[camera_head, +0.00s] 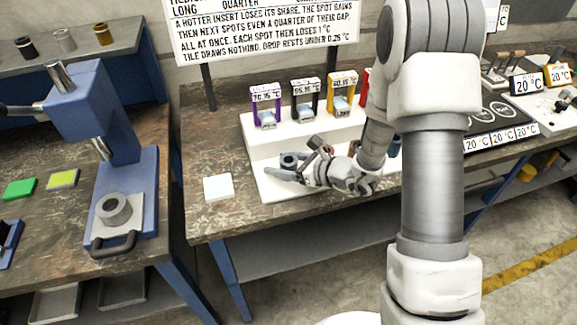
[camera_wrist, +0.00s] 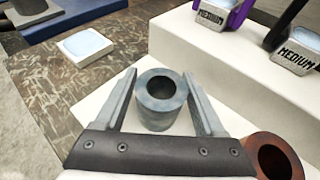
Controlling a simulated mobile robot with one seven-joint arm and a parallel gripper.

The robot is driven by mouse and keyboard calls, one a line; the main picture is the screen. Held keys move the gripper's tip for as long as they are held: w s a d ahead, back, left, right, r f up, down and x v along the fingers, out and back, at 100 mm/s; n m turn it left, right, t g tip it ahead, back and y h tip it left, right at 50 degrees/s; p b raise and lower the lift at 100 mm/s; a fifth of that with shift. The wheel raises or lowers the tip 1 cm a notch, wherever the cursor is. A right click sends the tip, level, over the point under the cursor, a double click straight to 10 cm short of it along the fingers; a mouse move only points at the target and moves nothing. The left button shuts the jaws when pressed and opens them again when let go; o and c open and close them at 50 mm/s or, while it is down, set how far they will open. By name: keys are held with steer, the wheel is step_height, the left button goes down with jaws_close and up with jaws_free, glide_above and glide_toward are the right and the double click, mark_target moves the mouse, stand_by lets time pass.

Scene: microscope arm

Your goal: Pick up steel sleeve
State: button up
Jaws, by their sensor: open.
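A grey-blue hollow sleeve (camera_wrist: 160,112), which looks like the steel sleeve, stands upright on the low white step in the wrist view. It also shows in the head view (camera_head: 289,161). My gripper (camera_wrist: 158,80) is open, with one finger on each side of this sleeve and visible gaps beside it. In the head view my gripper (camera_head: 284,174) reaches in from the right, low over the white step. Whether the fingers are level with the sleeve or above it is hard to tell.
A copper-brown sleeve (camera_wrist: 274,160) stands close to my gripper's right. A white tile (camera_wrist: 89,46) lies on the table to the left. Labelled frames with blocks (camera_head: 305,112) stand on the higher white step behind. A blue press (camera_head: 113,165) holds another grey ring on the left bench.

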steer(key=shift+w+a+f, duration=0.1)
steer(key=shift+w+a, duration=0.05)
jaws_close()
stand_by(0.5)
steer(key=shift+r, duration=0.9)
step_height(320, 180, up, 2)
steer(key=shift+r, duration=0.2)
steer(key=w+d+r+p, duration=0.1)
steer(key=w+d+r, duration=0.5)
steer(key=d, duration=0.4)
steer(key=shift+r, duration=0.45)
